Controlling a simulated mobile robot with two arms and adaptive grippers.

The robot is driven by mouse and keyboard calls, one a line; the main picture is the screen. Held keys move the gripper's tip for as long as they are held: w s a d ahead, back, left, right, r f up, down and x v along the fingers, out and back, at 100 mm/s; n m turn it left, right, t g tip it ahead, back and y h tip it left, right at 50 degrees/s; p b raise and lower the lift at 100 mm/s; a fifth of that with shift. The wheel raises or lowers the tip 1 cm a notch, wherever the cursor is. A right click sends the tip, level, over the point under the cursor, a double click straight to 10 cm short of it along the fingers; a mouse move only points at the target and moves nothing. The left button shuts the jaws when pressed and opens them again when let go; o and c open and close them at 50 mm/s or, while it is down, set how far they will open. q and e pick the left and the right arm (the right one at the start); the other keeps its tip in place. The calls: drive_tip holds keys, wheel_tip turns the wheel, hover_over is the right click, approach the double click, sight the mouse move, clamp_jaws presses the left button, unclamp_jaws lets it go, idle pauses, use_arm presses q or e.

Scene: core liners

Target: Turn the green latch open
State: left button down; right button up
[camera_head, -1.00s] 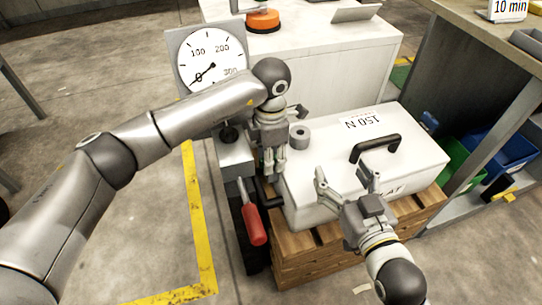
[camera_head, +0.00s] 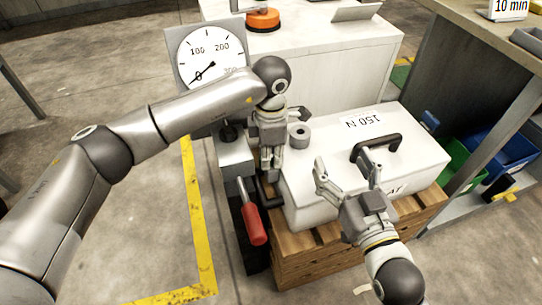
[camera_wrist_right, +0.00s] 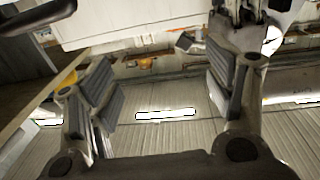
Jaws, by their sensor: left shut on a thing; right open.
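No green latch can be made out in these views. The white case (camera_head: 330,195), marked 150 N, lies on a wooden crate and has a black top handle (camera_head: 376,147). My left gripper (camera_head: 270,172) points down at the case's left edge. Its fingers are closed just above a black side handle (camera_head: 266,198) and appear to grip it; the contact is partly hidden. My right gripper (camera_head: 344,161) is open and empty over the front part of the case, below the top handle in the picture. Its spread fingers also show in the right wrist view (camera_wrist_right: 163,90).
A red-handled lever (camera_head: 254,225) stands left of the wooden crate (camera_head: 310,258). A round dial (camera_head: 211,57) is behind, its needle near 0. A grey ring-shaped piece (camera_head: 299,136) sits at the case's back left. Green (camera_head: 460,165) and blue (camera_head: 508,150) bins are at right.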

sight(271, 156)
use_arm(q)
drive_tip(key=m+b, duration=0.2)
drive_tip(key=m, duration=0.9)
drive_tip(key=shift+m+b, duration=0.4)
drive_tip(key=m, duration=0.4)
use_arm(e)
drive_tip(key=s+r+t+y, duration=0.1)
drive_tip(key=s+r+t, duration=0.2)
drive_tip(key=r, duration=0.3)
drive_tip(key=s+r+t+y, duration=0.2)
drive_tip(key=s+r+t, duration=0.1)
drive_tip(key=r+t, duration=0.3)
drive_tip(key=shift+r, duration=0.5)
use_arm(q)
drive_tip(key=shift+m, duration=0.3)
use_arm(e)
drive_tip(key=shift+s+r, duration=0.1)
use_arm(q)
drive_tip(key=c, duration=1.4)
unclamp_jaws()
drive_tip(key=shift+c, duration=0.2)
use_arm(e)
drive_tip(key=shift+a, duration=0.1)
use_arm(q)
wheel_tip(271, 156, up, 12)
